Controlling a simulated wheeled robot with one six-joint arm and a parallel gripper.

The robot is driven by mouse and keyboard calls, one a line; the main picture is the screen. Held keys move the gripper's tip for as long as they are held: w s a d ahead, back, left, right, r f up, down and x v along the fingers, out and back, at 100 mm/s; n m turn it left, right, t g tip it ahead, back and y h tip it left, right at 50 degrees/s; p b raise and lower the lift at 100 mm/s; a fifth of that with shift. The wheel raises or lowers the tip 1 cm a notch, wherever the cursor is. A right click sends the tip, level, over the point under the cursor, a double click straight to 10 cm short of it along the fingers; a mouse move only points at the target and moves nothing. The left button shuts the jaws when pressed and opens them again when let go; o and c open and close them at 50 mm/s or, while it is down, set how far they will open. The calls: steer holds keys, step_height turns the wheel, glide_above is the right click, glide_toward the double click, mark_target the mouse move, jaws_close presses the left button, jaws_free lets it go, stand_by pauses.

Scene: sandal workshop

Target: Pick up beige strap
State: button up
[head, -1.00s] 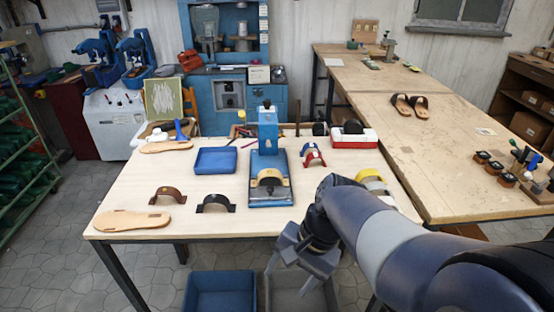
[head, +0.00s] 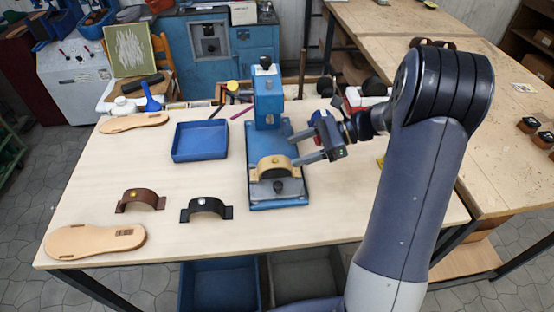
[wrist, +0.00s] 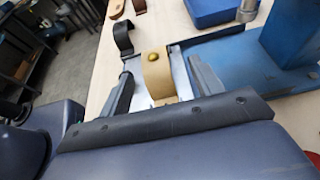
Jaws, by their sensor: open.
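The beige strap (head: 272,166) is an arched band with a gold-coloured stud. It sits on the base plate of the blue press (head: 268,98) on the table. In the wrist view the beige strap (wrist: 157,76) shows between my two fingers. My gripper (head: 295,150) is open and comes from the right, its fingertips close to the strap's right side in the head view. In the wrist view my gripper (wrist: 160,80) has one finger on each side of the strap, with gaps visible. Whether the fingers are level with it is hard to tell.
A black strap (head: 206,208) and a brown strap (head: 140,200) stand left of the press. A beige sole (head: 95,241) lies at the front left corner. An empty blue tray (head: 200,142) is beside the press. The press column rises behind the strap.

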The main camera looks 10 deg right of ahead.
mark_target(278, 160)
steer(key=x, duration=0.3)
steer(key=shift+s+a+f, duration=0.1)
steer(key=shift+a, duration=0.2)
steer(key=shift+s+p+x, duration=0.2)
steer(key=shift+p+x, duration=0.3)
steer(key=shift+x, duration=0.9)
steer(key=shift+s+p+x, duration=0.2)
steer(key=shift+p+x, duration=0.3)
steer(key=shift+x, duration=0.85)
steer(key=shift+d+f, duration=0.1)
steer(key=shift+c, duration=0.3)
steer(key=c, duration=1.1)
steer(key=shift+o, duration=0.2)
